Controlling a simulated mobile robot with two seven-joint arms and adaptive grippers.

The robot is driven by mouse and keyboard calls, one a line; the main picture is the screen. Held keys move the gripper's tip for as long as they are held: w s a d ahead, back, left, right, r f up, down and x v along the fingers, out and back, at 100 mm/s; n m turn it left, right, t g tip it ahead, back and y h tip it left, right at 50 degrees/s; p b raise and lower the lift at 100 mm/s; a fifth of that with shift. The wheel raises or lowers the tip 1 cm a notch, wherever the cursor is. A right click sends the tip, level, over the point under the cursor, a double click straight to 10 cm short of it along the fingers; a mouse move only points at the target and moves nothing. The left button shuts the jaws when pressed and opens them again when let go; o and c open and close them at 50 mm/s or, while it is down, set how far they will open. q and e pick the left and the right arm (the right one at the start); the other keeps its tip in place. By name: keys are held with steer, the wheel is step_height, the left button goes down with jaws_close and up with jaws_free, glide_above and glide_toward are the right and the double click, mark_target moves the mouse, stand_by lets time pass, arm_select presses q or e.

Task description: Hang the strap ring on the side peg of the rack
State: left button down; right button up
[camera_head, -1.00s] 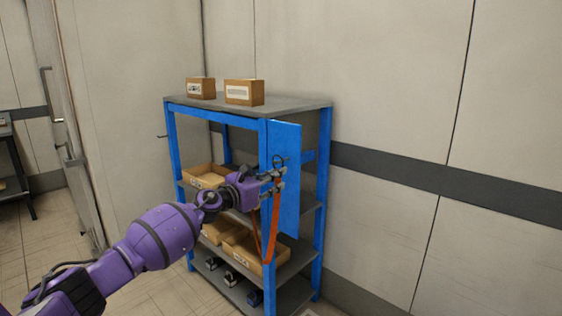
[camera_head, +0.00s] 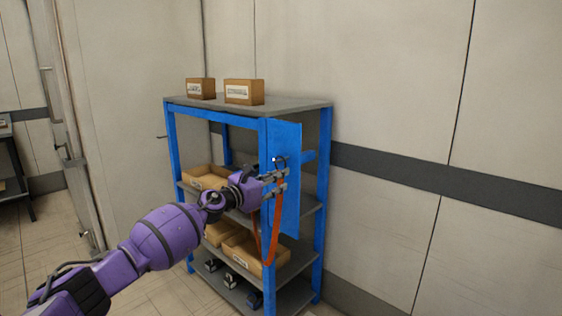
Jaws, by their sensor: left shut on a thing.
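My left gripper (camera_head: 281,181), on the purple arm, is shut on the orange strap (camera_head: 274,240) in front of the rack's right side. The strap hangs down from the fingers in a long loop. A small dark ring (camera_head: 280,161) shows just above the fingertips, against the blue side panel (camera_head: 289,215) of the blue rack (camera_head: 319,230). A small pale spot, perhaps the tip of the side peg (camera_head: 274,159), shows at the ring's left edge. I cannot tell whether the ring is around the peg or only in front of it. My right gripper is not in view.
Two cardboard boxes, one on the left (camera_head: 201,88) and one on the right (camera_head: 244,92), stand on the rack's top shelf. The wall right of the rack is bare.

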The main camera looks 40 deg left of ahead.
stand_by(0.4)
arm_select(q)
steer(key=c, duration=1.4)
jaws_free()
steer(key=shift+o, duration=0.2)
steer(key=shift+f, duration=0.1)
steer(key=s+a, duration=0.1)
steer(key=s, duration=1.1)
steer(key=shift+a, duration=0.1)
